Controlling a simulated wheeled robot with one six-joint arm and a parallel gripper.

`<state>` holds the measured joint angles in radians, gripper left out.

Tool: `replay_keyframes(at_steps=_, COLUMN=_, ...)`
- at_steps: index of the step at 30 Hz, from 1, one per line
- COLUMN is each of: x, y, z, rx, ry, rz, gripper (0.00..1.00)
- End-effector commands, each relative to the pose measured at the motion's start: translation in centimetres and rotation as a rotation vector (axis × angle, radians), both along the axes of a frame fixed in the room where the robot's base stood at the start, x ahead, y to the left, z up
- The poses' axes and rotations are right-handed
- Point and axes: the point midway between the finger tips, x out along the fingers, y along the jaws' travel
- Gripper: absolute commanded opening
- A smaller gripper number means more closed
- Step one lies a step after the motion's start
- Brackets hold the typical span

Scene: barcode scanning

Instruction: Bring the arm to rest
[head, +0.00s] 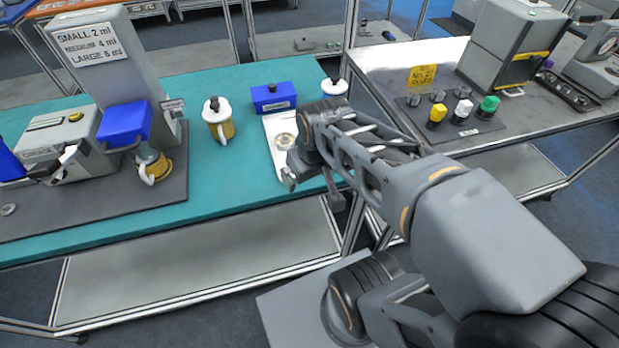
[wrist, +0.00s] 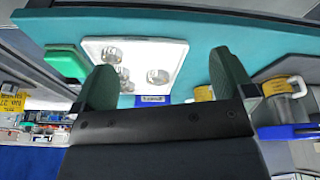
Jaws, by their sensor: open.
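My arm reaches from the lower right of the head view to the teal bench (head: 225,178). My gripper (head: 312,190) is over the bench's front edge, close to a white tray (head: 290,168), part of which the arm hides. In the wrist view my gripper (wrist: 164,68) has its two green-grey fingers spread wide with nothing held between them. The white tray (wrist: 135,45) lies beyond the fingers there, with several round clear items on it. Whether the gripper touches the tray or bench cannot be told.
A blue box (head: 274,97) stands behind the tray. A white-and-yellow jug (head: 217,120) stands to its left. A grey dispenser (head: 118,70) with a volume sign is farther left. A second bench (head: 500,140) on the right holds yellow, white and green capped items. Open teal surface lies left of the tray.

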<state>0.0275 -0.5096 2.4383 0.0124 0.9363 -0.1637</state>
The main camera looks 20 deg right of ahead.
Motion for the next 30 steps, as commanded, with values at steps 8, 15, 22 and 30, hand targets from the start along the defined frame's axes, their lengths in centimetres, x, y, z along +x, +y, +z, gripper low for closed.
replay_keyframes(at_steps=8, x=-1.4, y=0.9, z=-1.0, rx=0.04, ry=-0.028, rz=-0.113, gripper=1.0)
replay_keyframes(at_steps=15, x=-1.4, y=0.9, z=-0.9, rx=0.041, ry=-0.027, rz=-0.116, gripper=1.0)
replay_keyframes(at_steps=22, x=-1.3, y=0.8, z=1.0, rx=0.04, ry=-0.04, rz=-0.115, gripper=1.0)
replay_keyframes(at_steps=30, x=-1.3, y=0.8, z=0.7, rx=0.04, ry=-0.038, rz=-0.115, gripper=1.0)
